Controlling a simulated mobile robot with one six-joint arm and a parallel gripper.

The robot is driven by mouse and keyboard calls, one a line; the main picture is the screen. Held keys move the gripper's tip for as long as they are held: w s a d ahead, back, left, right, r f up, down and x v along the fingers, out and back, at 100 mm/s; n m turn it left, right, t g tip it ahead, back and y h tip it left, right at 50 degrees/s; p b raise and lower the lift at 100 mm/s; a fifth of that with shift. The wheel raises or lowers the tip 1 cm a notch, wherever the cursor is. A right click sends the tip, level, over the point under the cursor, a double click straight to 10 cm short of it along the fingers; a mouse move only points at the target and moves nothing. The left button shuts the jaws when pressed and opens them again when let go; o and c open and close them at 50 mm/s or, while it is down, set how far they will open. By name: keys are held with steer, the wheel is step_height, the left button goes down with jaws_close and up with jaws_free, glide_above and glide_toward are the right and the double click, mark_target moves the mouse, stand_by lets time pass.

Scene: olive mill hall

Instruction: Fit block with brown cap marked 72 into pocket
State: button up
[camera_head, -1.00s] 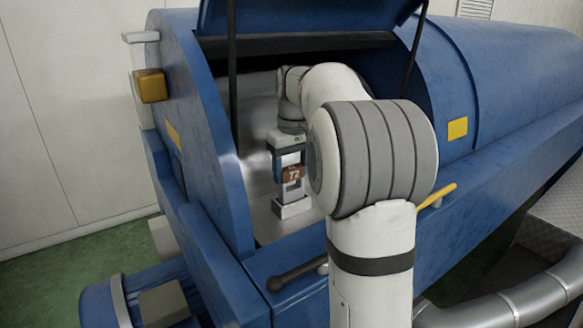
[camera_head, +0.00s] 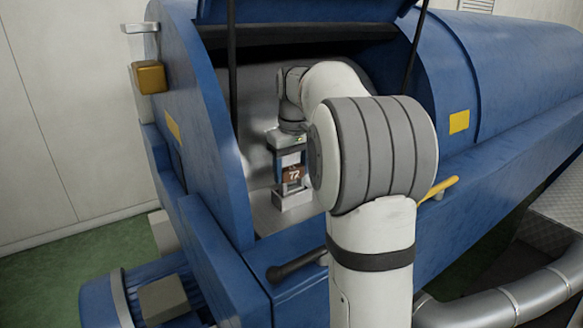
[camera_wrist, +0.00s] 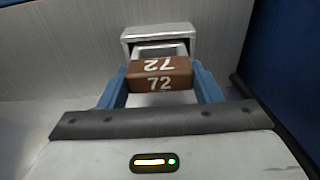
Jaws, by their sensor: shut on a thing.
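The block with the brown cap marked 72 (camera_head: 292,175) is between the fingers of my gripper (camera_head: 290,170), inside the open blue machine. The wrist view shows the brown cap (camera_wrist: 159,76) clasped between two blue fingers of my gripper (camera_wrist: 163,88). The pale metal pocket (camera_head: 293,199) stands just below the block in the head view. In the wrist view the pocket (camera_wrist: 157,32) shows its rim and dark opening just beyond the cap. The block's lower end is hidden, so I cannot tell how far it is inside the pocket.
The blue machine housing (camera_head: 210,150) surrounds the opening, with dark struts on both sides and a raised lid above. A dark-handled lever (camera_head: 295,265) and a yellow handle (camera_head: 440,187) are at the front edge. Bare metal floor lies around the pocket.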

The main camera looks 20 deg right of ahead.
steer(key=shift+f, duration=0.3)
steer(key=o, duration=1.2)
steer(key=r, duration=0.7)
steer(key=shift+s+r, duration=0.35)
